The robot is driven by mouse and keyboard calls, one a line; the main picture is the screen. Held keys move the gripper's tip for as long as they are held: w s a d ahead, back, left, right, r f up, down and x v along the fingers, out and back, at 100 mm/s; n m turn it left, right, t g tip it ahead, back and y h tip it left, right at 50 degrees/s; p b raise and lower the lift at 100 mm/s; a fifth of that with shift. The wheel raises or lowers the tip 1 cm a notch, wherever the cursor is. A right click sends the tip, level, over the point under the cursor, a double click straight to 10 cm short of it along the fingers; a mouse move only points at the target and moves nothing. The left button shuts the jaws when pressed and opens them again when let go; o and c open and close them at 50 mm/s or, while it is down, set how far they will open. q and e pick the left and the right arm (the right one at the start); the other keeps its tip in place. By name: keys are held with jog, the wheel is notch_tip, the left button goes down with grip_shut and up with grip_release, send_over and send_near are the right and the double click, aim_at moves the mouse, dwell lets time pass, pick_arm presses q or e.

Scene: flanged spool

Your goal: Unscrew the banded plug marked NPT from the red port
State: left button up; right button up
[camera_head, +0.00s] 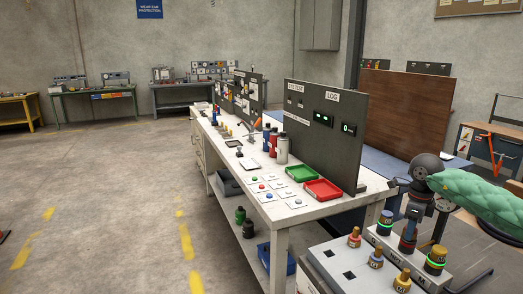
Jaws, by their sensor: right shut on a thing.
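A pale block (416,281) with a row of ports stands at the bottom right. A reddish ring shows low there. The gripper partly hides this plug, and I cannot read NPT on it or tell how far it is threaded. My left gripper is not in view.
Loose gold and red plugs (354,238) stand on a light plate (335,275) with dark square holes, left of the block. Behind is a white workbench (300,211) with a red tray (323,190), a green tray (301,173) and a dark upright panel (328,130).

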jog(key=shift+f+n+b, duration=0.1)
jog(key=shift+n+b, duration=0.35)
jog(key=shift+n, duration=0.35)
jog(key=n+b, duration=0.1)
jog(key=n, duration=0.1)
jog(key=shift+n, duration=0.4)
jog(key=n+b, duration=0.2)
jog(key=n, duration=0.3)
jog(key=shift+n, duration=0.4)
jog(key=shift+r, duration=0.25)
jog(key=shift+r+p, duration=0.35)
jog(key=shift+r, duration=0.35)
jog(key=shift+r+p, duration=1.05)
jog(key=shift+r, duration=1.4)
